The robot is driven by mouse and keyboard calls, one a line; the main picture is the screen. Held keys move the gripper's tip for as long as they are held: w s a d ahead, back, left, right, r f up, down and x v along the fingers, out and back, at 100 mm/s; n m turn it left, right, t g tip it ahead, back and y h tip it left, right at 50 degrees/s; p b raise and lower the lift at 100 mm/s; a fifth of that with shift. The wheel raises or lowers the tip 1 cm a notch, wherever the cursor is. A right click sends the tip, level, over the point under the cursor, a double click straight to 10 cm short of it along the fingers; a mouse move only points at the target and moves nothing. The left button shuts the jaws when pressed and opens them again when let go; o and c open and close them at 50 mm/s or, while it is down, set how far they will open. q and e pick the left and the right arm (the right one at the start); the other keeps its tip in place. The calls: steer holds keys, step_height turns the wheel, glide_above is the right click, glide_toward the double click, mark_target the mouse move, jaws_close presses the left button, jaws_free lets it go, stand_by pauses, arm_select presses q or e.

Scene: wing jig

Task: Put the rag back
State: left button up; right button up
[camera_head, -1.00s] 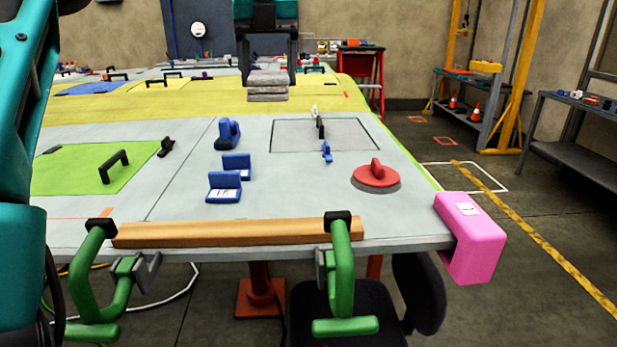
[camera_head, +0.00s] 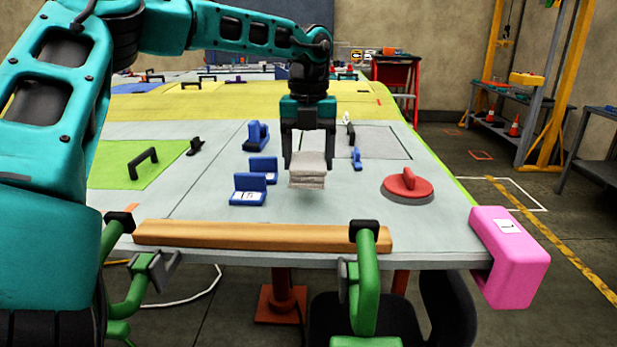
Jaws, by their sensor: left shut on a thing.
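The rag (camera_head: 307,172) is a folded, light grey cloth. My left gripper (camera_head: 309,160) is shut on it and points down over the grey wing panel. The rag hangs between and below the fingers. It looks a little above the panel, but I cannot tell the exact gap. My right gripper is out of view.
Blue blocks (camera_head: 248,190) stand left of the rag. A red suction cup (camera_head: 407,186) is to the right, and a pink edge guard (camera_head: 509,256) sits at the corner. A wooden bar (camera_head: 262,236) held by green clamps (camera_head: 367,285) lines the front edge.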

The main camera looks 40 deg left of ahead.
mark_target(308, 159)
arm_select(q)
steer(key=shift+f, duration=2.15)
steer(key=shift+f, duration=0.1)
steer(key=o, duration=0.9)
steer(key=shift+o, duration=0.2)
step_height(308, 159, up, 12)
steer(key=shift+r, duration=0.1)
steer(key=shift+s, duration=0.1)
